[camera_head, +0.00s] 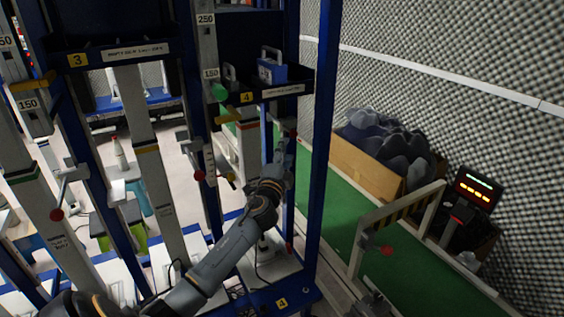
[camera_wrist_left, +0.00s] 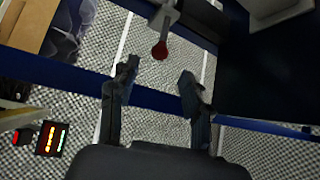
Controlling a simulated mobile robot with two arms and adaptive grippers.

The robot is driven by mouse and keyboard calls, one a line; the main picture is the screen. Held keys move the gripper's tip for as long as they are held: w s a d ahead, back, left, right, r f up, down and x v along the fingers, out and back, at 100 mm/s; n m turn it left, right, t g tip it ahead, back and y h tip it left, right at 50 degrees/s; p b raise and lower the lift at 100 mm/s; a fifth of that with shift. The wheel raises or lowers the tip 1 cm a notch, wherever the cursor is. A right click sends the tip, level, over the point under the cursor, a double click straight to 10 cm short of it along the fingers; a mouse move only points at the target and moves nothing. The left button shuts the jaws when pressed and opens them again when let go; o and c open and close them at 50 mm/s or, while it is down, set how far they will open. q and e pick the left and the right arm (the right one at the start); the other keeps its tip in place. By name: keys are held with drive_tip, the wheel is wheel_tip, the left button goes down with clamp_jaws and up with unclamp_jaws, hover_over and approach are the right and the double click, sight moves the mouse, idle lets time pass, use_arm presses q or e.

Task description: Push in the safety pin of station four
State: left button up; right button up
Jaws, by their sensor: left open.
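Station four is the rack bay with the yellow "4" label (camera_head: 246,97) on its dark shelf. My left gripper (camera_head: 281,146) is raised at the right side of this bay, close to the blue upright. In the left wrist view its two fingers (camera_wrist_left: 160,78) are spread apart with nothing between them. A red ball knob (camera_wrist_left: 160,50) on a grey shaft, which looks like the safety pin, shows just beyond the fingertips. I see no contact with it. In the head view this knob is hard to make out behind my gripper. My right gripper is not in view.
Station three (camera_head: 76,60) stands to the left, with a red-knobbed lever (camera_head: 199,175) between the bays. A blue upright (camera_head: 322,130) is close on the right of my arm. Beyond are a green strip (camera_head: 340,215), a barrier and a box of dark foam (camera_head: 365,165).

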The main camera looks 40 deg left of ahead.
use_arm(q)
drive_tip(key=v, duration=0.4)
drive_tip(key=shift+f, duration=0.1)
idle(0.4)
